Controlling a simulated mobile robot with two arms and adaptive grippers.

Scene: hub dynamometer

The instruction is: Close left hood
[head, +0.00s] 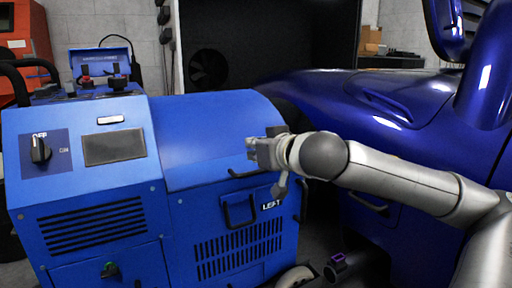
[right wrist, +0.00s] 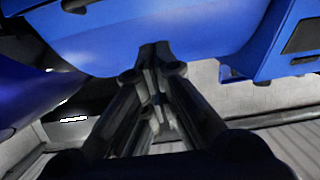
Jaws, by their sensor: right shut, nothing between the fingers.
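The left hood (head: 218,125) is the smooth blue curved cover on top of the dynamometer unit marked LEFT, right of the control panel in the head view. It lies down over the unit's body, with a dark handle (head: 248,172) at its lower front edge. My right gripper (head: 252,148) is at the hood's right front part, close to its surface; I cannot tell whether it touches. In the right wrist view, the right gripper's fingers (right wrist: 152,52) are together and empty, with a blue surface (right wrist: 160,30) just beyond them. My left gripper is not in view.
The control panel (head: 85,150) with a switch and dark screen stands left of the hood. A dark blue car body (head: 340,95) is on the right, close to my right arm. A wheel (head: 296,277) shows at the bottom. Boxes (head: 370,40) stand at the back.

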